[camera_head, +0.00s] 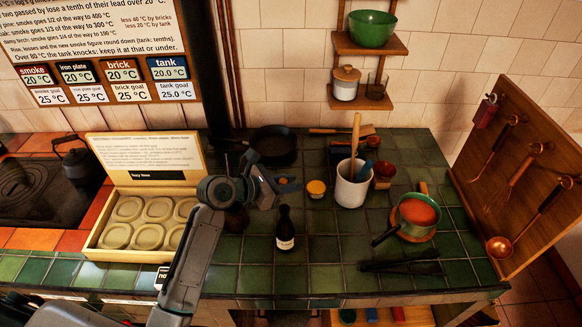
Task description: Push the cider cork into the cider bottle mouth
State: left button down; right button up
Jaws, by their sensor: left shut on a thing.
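The dark cider bottle (285,232) stands upright on the green tiled counter (335,245), with a pale label low on its side. My right gripper is not in view.
A yellow-lidded jar (316,188) and a white crock (352,186) with utensils stand right of the bottle. A green pot (411,219) and black tongs (402,264) lie further right. An open box of discs (104,257) is on the left.

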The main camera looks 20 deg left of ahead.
pick_arm(q)
jog(key=shift+w+d, duration=0.1)
jog(key=shift+w, duration=0.05)
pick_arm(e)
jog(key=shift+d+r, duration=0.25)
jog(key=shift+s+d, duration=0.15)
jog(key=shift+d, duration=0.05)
pick_arm(q)
jog(key=shift+f, duration=1.65)
jog(key=shift+f+b, duration=0.4)
jog(key=shift+f, duration=1)
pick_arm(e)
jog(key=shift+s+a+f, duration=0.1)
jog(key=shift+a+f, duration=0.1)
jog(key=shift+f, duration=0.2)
pick_arm(q)
jog(key=shift+f, duration=0.6)
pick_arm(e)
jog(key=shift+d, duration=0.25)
pick_arm(q)
jog(key=shift+f, duration=0.75)
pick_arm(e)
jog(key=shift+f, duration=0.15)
